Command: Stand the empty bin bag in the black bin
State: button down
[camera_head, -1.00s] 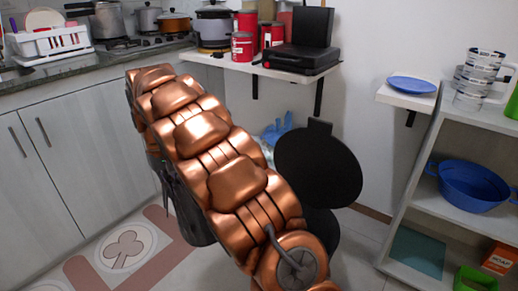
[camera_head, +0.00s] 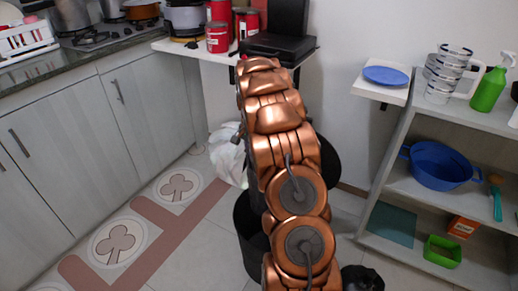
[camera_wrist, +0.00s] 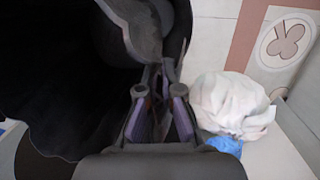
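My gripper (camera_wrist: 160,82) shows in the wrist view with its fingertips close together on the edge of a dark, wavy-rimmed sheet, which looks like the empty bin bag (camera_wrist: 143,30). The bag's dark inside fills much of the left of that view. In the head view a black open-topped form (camera_head: 249,232) stands or hangs left of my arm; I cannot tell whether it is bag or bin. The black bin's round lid (camera_head: 329,160) shows behind my copper arm, which hides the gripper and most of the bin there.
A full white bag (camera_head: 228,155) lies on the floor by the cabinets; it also shows in the wrist view (camera_wrist: 232,103) beside something blue (camera_wrist: 225,145). A counter with a grill (camera_head: 275,47) stands behind. Shelves with a blue pot (camera_head: 440,166) stand at right.

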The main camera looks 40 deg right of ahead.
notch_tip(320, 180, down, 35)
jog(key=s+d+m+b, duration=0.1)
jog(key=d+b, duration=0.1)
jog(key=b, duration=0.6)
jog(key=shift+s+d, duration=0.15)
jog(key=shift+s, duration=0.1)
dwell(1.2)
jog(key=c, duration=1.2)
grip_release()
jog(key=shift+c, duration=0.2)
jog(key=shift+r, duration=0.1)
notch_tip(320, 180, up, 12)
jog(key=w+d, duration=0.1)
jog(key=shift+d, duration=0.15)
